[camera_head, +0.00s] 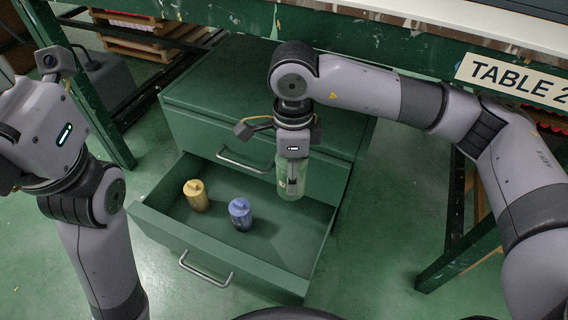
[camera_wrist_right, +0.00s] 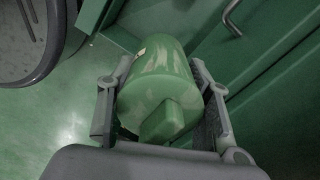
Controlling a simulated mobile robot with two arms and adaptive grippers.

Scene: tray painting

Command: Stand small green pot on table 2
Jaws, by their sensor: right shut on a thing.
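The small green pot (camera_wrist_right: 160,80) is between the two fingers of my right gripper (camera_wrist_right: 165,112), which is shut on it. In the head view the pot (camera_head: 290,187) hangs below my right gripper (camera_head: 291,178), over the right part of the open drawer. I cannot tell how far it is above the drawer floor. Table 2 (camera_head: 432,58) runs along the top of the head view, with its label at the right; only its front edge and part of its top show. My left arm is at the left edge of the head view; its fingertips are out of view.
The open drawer (camera_head: 168,232) of the green cabinet (camera_head: 225,80) holds a yellow pot (camera_head: 196,196) and a blue pot (camera_head: 240,213). A green table leg (camera_head: 462,245) stands at the right. Pallets lie under the table at the upper left. The floor left of the drawer is clear.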

